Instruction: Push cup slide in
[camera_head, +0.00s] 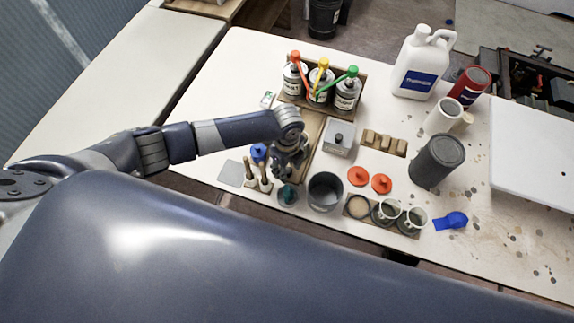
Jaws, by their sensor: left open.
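I cannot tell how far this holder is slid in. My left arm reaches in from the left, and my left gripper (286,172) is open and points down. It is over the front end of a wooden board (313,124), well left of the cups. Its fingertips are small and dark here, and I see nothing held. My right gripper is not in view.
A teal-topped container (288,194) and a grey open can (325,191) stand close to the left gripper. A dark cylinder (437,160) and a blue piece (451,221) are to the right. A bottle rack (289,97) stands behind.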

